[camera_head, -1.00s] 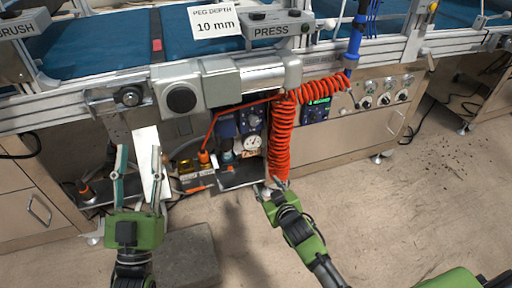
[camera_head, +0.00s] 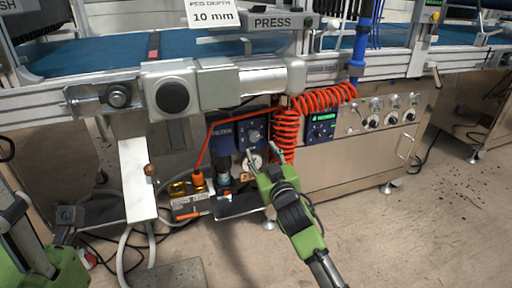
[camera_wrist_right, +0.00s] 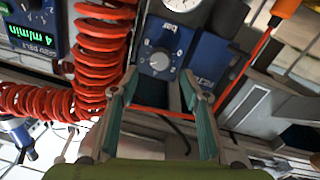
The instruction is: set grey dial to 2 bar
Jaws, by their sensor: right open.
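The grey dial (camera_head: 254,135) is a round knob on a blue regulator panel under the press. In the right wrist view the grey dial (camera_wrist_right: 160,61) shows a white pointer mark and a scale marked "bar". My right gripper (camera_head: 262,151) is open in front of the panel. In the wrist view its two fingers (camera_wrist_right: 159,78) stand apart on either side of the dial, with nothing between them. I cannot tell the remaining distance. A white pressure gauge (camera_wrist_right: 172,17) is cut off at the top edge; its reading is unclear. My left gripper (camera_head: 38,250) is partly in view at the lower left.
A red coiled hose (camera_head: 286,130) hangs beside the panel, close to my right gripper. A green-lit display (camera_head: 321,126) and several small dials are further right. A white plate (camera_head: 137,178) and orange-capped fittings (camera_head: 197,180) are to the left.

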